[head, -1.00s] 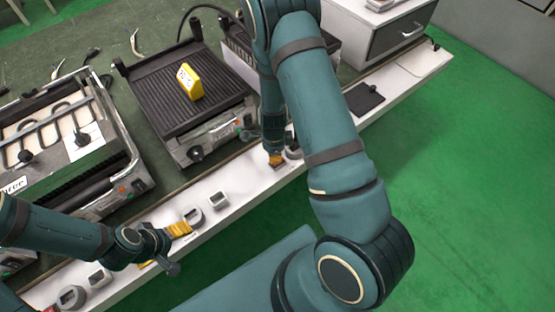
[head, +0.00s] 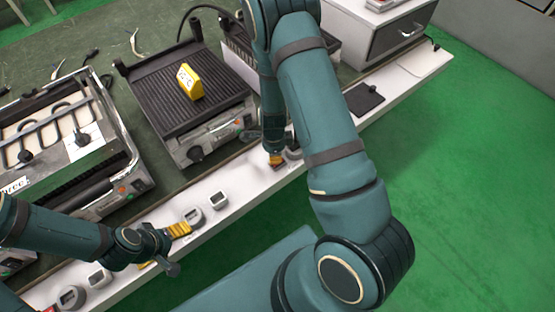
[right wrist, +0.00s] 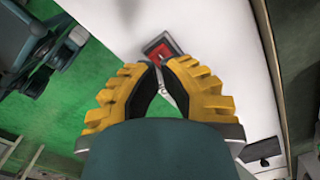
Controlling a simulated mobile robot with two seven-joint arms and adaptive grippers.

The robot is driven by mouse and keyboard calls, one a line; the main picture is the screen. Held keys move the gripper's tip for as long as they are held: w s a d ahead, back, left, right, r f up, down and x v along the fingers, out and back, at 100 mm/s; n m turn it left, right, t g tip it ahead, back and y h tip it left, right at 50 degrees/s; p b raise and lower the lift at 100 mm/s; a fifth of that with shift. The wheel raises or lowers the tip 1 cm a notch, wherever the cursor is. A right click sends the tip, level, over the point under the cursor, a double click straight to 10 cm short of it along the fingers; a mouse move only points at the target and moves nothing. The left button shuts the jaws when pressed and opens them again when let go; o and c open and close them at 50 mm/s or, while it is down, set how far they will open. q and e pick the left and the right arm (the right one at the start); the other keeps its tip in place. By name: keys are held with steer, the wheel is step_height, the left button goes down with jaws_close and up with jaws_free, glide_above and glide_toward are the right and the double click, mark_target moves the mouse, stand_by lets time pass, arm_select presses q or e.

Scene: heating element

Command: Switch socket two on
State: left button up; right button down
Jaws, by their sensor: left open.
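A red switch (right wrist: 160,54) in a dark frame sits on the white strip, just beyond my right gripper's fingertips in the right wrist view. My right gripper (right wrist: 157,66) has its yellow fingertips together with nothing seen between them; in the head view it (head: 275,160) points down at the strip. A square grey fitting (head: 219,200) is right of that socket. I cannot tell which socket is number two. Contact with the red switch is unclear.
A ribbed grill (head: 165,85) with a yellow block (head: 189,82) on it stands behind the strip. An opened heating unit (head: 70,150) is at left. A grey drawer cabinet (head: 385,40) is at back right, and a black pad (head: 365,98) lies on the strip.

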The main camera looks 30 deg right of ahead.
steer(key=shift+f, duration=1.8)
stand_by(0.9)
steer(key=shift+r+p, duration=2.9)
steer(key=shift+r, duration=0.7)
steer(key=shift+f, duration=0.1)
steer(key=shift+s+a+n, duration=0.5)
steer(key=shift+a+n, duration=0.05)
steer(key=shift+n, duration=0.15)
steer(key=s+a+r+n+y, duration=0.2)
steer(key=s+a+n, duration=0.2)
steer(key=a+n, duration=0.4)
steer(key=s+a+r+n+t+y, duration=0.1)
steer(key=s+a+r+n+y, duration=0.1)
steer(key=s+a+n, duration=0.3)
steer(key=a+n, duration=0.3)
steer(key=n, duration=0.4)
steer(key=shift+s+a+r+t, duration=0.25)
steer(key=shift+r+t, duration=0.05)
steer(key=shift+r, duration=0.1)
